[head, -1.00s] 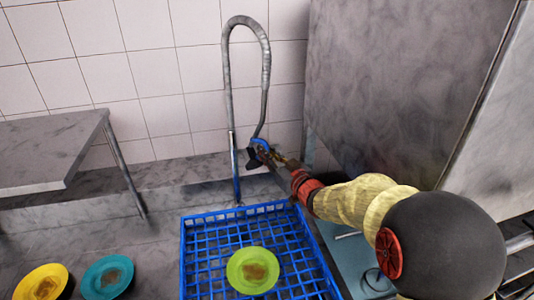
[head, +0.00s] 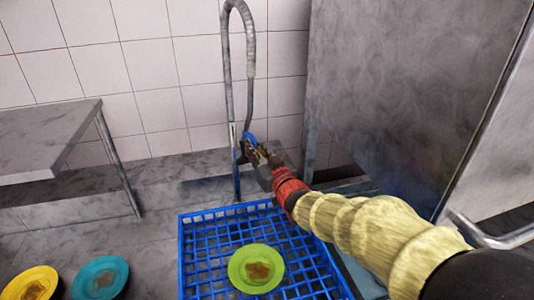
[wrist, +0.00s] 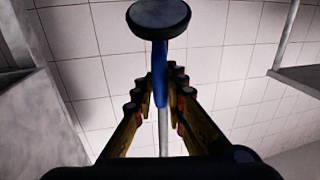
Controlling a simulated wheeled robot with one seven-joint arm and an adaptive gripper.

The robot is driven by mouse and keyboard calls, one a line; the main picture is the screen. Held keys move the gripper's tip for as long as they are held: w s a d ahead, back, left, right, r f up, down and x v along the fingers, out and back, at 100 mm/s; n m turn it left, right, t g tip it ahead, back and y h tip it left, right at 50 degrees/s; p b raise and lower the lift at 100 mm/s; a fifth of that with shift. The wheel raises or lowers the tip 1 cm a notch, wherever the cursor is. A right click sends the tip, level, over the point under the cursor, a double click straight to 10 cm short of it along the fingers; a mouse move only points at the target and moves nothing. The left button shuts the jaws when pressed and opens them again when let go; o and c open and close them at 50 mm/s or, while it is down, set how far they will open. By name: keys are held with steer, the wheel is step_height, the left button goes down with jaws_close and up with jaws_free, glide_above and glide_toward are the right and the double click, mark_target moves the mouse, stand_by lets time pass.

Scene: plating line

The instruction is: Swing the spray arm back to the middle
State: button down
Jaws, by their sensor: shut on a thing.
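The spray arm (head: 228,62) is a grey hose looped on an upright pipe behind the blue rack, with a blue-handled spray head (head: 250,141) hanging at its lower end. My gripper (head: 262,156) is at the spray head, just right of the upright pipe. In the wrist view the spray head's round dark face (wrist: 158,14) and blue handle (wrist: 160,82) show between the fingers of my gripper (wrist: 160,85), which are shut on the handle. My fingers partly hide the handle in the head view.
A blue rack (head: 183,255) holds a soiled green plate (head: 256,268). Soiled yellow (head: 28,284) and teal (head: 100,277) plates lie at lower left. A metal shelf (head: 45,140) stands at left. A large metal panel (head: 400,90) stands close on the right.

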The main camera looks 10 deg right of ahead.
steer(key=shift+s+a+b, duration=0.25)
steer(key=shift+a+b, duration=0.5)
steer(key=shift+a, duration=0.3)
steer(key=shift+s+a+b, duration=0.2)
steer(key=shift+a+b, duration=0.55)
steer(key=shift+a, duration=0.25)
steer(key=c, duration=2.1)
jaws_free()
steer(key=shift+s+r, duration=0.1)
steer(key=shift+s, duration=0.05)
steer(key=shift+c, duration=0.2)
steer(key=o, duration=0.3)
steer(key=v, duration=1.2)
